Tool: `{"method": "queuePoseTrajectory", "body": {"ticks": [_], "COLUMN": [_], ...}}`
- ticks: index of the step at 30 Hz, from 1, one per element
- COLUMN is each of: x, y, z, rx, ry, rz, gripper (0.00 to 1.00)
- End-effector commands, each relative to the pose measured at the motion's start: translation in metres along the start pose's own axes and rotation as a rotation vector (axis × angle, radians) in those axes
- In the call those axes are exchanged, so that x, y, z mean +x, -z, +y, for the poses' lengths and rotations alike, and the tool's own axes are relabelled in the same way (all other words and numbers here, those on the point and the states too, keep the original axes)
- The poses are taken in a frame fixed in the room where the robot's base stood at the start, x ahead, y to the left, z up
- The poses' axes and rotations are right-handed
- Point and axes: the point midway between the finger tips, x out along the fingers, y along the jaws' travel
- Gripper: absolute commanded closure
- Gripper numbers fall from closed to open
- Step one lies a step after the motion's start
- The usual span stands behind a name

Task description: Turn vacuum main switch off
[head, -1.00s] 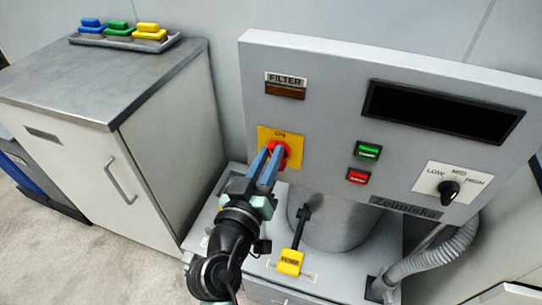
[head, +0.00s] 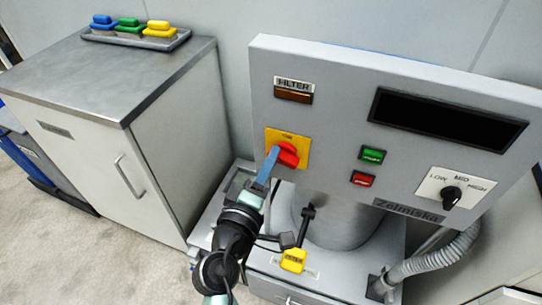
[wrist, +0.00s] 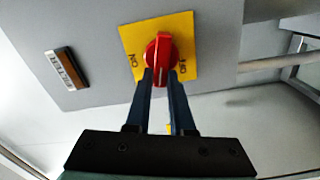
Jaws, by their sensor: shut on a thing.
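The vacuum main switch is a red knob (head: 289,155) on a yellow plate (head: 301,141) on the grey panel's left side. My gripper (head: 275,157) is shut on the knob, and in the head view one blue finger shows. In the wrist view, the two dark fingers (wrist: 160,72) lie on either side of the red knob (wrist: 160,50). "ON" is printed left of the knob and "OFF" right of it there. The knob's white line stands between the two words. The fingertips hide part of the knob's lower end.
The panel (head: 340,130) also holds a green button (head: 373,155), a red button (head: 363,179) and a black speed dial (head: 452,196). A yellow-tipped lever (head: 293,260) stands below, close right of my arm. A grey cabinet (head: 165,150) is at left.

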Motion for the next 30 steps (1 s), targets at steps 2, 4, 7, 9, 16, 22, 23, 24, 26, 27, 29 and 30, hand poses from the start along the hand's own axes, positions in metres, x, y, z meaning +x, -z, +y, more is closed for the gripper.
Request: {"method": "queuePoseTrajectory", "body": {"ticks": [2,4,7,9,16,22,23,24,26,27,29,30], "x": [-0.0004,-0.0005,-0.0005,-0.0005,-0.0005,-0.0005,-0.0005,-0.0005,-0.0005,-0.0005,-0.0005,-0.0005], "y": [0.0002,0.0002,-0.0001,-0.0002,-0.0006,-0.0007,-0.0008,-0.0007,-0.0008,-0.0008,-0.0008,-0.0008], "z": [-0.0011,-0.0021,-0.0036,-0.0045,-0.0059,-0.0067,-0.0067,-0.0068,-0.0069,-0.0069,-0.0069,-0.007], "rx": [-0.061,-0.11,-0.171,-0.206,-0.279,-0.301,-0.303,-0.303,-0.304,-0.304,-0.304,-0.304], "ry": [0.003,0.003,0.003,0.003,0.002,0.002,0.002,0.002,0.002,0.002,0.002,0.002], "rz": [0.0,0.0,0.0,0.0,0.001,0.001,0.001,0.001,0.001,0.001,0.001,0.001], "gripper": [1.0,1.0,1.0,1.0,1.0,1.0,1.0,1.0,1.0,1.0,1.0,1.0]}}
